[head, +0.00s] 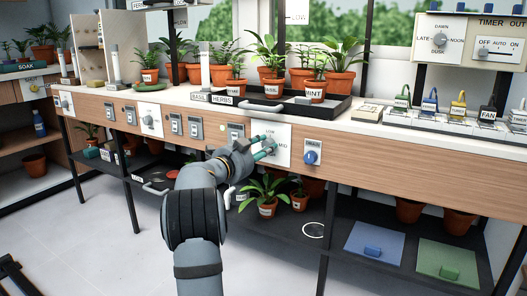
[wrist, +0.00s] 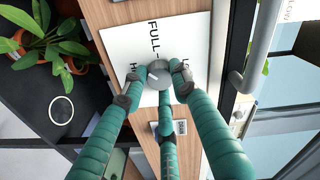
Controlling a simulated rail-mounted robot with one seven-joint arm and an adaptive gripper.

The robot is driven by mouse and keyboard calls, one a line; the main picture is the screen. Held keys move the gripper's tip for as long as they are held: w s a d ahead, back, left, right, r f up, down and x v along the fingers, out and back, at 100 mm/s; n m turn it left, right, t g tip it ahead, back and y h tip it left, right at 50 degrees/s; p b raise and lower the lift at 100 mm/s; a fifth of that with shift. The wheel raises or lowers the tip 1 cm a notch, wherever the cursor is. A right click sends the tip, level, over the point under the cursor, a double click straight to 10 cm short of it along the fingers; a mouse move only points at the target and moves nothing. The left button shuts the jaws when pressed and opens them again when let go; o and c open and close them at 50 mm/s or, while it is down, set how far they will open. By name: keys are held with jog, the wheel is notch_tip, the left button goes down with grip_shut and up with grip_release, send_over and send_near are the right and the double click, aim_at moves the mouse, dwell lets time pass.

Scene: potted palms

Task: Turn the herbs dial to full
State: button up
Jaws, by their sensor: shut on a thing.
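A round grey dial (wrist: 158,70) sits on a white plate (wrist: 122,45) on the wooden bench front. A short white mark on the dial slants toward the upper left, apparently off the FULL line. My three-fingered gripper (head: 267,149) is shut on the dial, its green fingers around the knob. The fingers hide part of the plate.
A blue knob (head: 311,157) on another plate sits just right. Switches (head: 195,128) line the front to the left. Potted palms (head: 268,207) stand on the dark shelf below, and more plants stand on the bench above.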

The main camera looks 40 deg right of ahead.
jog(key=m+b, duration=0.1)
jog(key=m, duration=0.1)
jog(key=m+b, duration=0.1)
jog(key=m, duration=0.2)
jog(key=shift+w+a+f, duration=0.1)
jog(key=shift+w+f, duration=0.05)
jog(key=shift+f, duration=0.05)
jog(key=shift+r+m+t+b, duration=0.15)
jog(key=shift+m+b, duration=0.15)
jog(key=shift+m, duration=0.4)
jog(key=shift+r+m+t+b, duration=0.15)
jog(key=shift+m+b, duration=0.15)
jog(key=shift+m, duration=0.4)
jog(key=shift+r+m, duration=0.15)
jog(key=shift+m, duration=0.25)
jog(key=o, duration=1)
jog(key=shift+w, duration=0.1)
jog(key=shift+o, duration=0.5)
jog(key=shift+o, duration=0.2)
